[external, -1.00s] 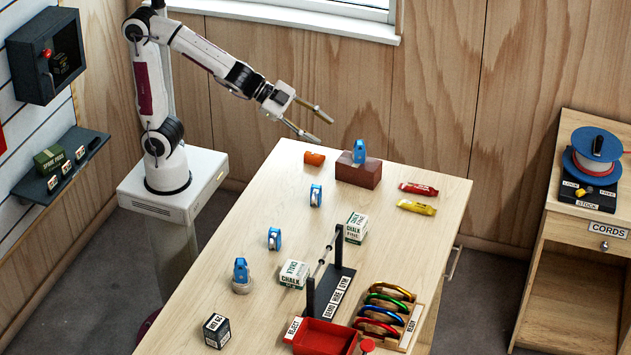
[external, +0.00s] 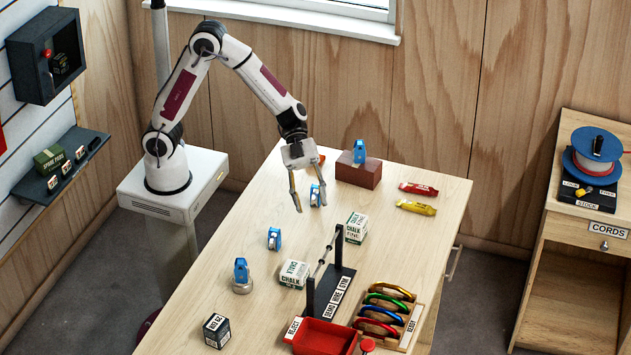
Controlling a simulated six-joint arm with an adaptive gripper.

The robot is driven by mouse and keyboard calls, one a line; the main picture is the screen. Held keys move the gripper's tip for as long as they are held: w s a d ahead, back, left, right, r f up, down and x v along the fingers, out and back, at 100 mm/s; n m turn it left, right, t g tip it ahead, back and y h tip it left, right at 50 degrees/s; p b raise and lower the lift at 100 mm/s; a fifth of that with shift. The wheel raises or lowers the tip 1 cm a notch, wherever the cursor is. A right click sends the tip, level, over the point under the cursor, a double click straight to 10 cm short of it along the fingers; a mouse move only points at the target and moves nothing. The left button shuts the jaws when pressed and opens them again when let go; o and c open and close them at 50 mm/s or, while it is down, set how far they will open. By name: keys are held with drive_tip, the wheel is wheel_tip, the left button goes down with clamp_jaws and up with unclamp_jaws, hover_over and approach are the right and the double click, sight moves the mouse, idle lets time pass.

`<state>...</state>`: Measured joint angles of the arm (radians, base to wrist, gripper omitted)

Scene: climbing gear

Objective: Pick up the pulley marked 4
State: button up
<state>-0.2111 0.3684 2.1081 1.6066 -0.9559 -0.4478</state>
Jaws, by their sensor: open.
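Several blue pulleys show in the external view, and their marks are too small to read, so I cannot tell which is marked 4. One pulley (external: 359,153) stands on a brown block at the back of the table. One pulley (external: 315,196) stands on the table, partly covered by my gripper. Another pulley (external: 274,239) stands on the table nearer the front. One more pulley (external: 241,270) sits on a small round base at the left. My gripper (external: 308,200) is open and points down, its fingers at or in front of the second pulley. I cannot tell whether they touch it.
The brown block (external: 358,171) stands behind my gripper, and an orange piece is partly hidden by it. Chalk boxes (external: 356,229), a black rack (external: 332,287), a red reject tray (external: 324,338) and coloured carabiners (external: 385,309) fill the front right. Red and yellow wrappers (external: 416,207) lie at right.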

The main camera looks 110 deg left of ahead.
sight(275, 237)
drive_tip(key=s+f+g+h, duration=0.1)
drive_tip(key=s+g, duration=0.1)
drive_tip(key=s+d+f+m+g+h, duration=0.1)
drive_tip(key=s+f, duration=0.1)
drive_tip(key=s, duration=0.1)
drive_tip(key=s+d+f+m+g+h, duration=0.1)
drive_tip(key=s+f+g, duration=0.1)
drive_tip(key=shift+s+d+f+g, duration=0.1)
drive_tip(key=shift+s+d+g, duration=0.15)
drive_tip(key=shift+s+g, duration=0.1)
drive_tip(key=shift+s+f, duration=0.1)
drive_tip(key=shift+s, duration=0.2)
drive_tip(key=shift+d, duration=0.1)
drive_tip(key=shift+x, duration=1.25)
drive_tip(key=shift+w+d, duration=0.1)
drive_tip(key=shift+w+x, duration=0.15)
drive_tip(key=shift+x, duration=1.1)
drive_tip(key=shift+w+x, duration=0.15)
drive_tip(key=shift+x, duration=1.1)
clamp_jaws()
